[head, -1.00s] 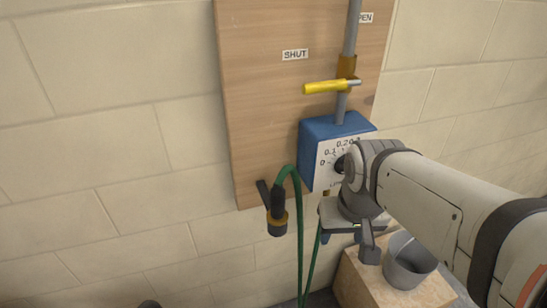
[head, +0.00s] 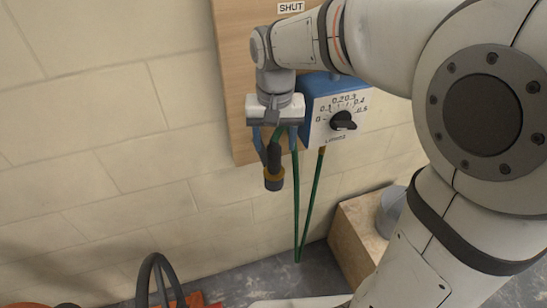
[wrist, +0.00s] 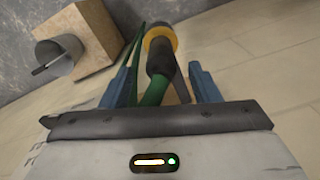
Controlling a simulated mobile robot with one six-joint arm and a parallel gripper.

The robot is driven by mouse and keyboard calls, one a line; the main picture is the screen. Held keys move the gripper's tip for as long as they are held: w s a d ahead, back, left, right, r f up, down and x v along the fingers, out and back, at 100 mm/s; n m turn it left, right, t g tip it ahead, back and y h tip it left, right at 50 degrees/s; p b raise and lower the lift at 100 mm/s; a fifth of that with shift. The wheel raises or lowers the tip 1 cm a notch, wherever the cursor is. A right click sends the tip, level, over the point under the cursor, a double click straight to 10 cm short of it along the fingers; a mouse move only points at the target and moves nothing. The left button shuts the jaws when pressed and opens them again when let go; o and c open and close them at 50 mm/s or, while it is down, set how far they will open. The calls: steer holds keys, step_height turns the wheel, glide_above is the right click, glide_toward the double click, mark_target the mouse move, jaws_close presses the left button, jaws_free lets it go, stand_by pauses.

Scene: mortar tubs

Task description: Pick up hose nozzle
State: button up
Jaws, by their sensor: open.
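The hose nozzle (head: 274,172) hangs in front of the wall, pointing down. It has a black body and a yellow-orange collar, and a green hose (head: 296,200) runs from its upper end. In the wrist view the nozzle (wrist: 160,55) lies between the fingers' lines, with its collar farthest away. My gripper (head: 276,145) is open above the nozzle, with one blue finger on each side of the hose and the nozzle's upper part. In the wrist view, my gripper (wrist: 162,80) shows gaps on both sides, so the fingers do not appear closed on it.
A blue box (head: 320,115) with a dial is mounted on a wooden board (head: 233,90) just right of my gripper. Below right, a wooden block (head: 352,230) bears a grey bucket (head: 391,208). The wall to the left is clear. Orange and black items sit at the lower left.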

mark_target(274, 151)
step_height(274, 151, down, 4)
steer(key=shift+s+a+r, duration=0.1)
steer(key=shift+r, duration=0.1)
steer(key=c, duration=1.2)
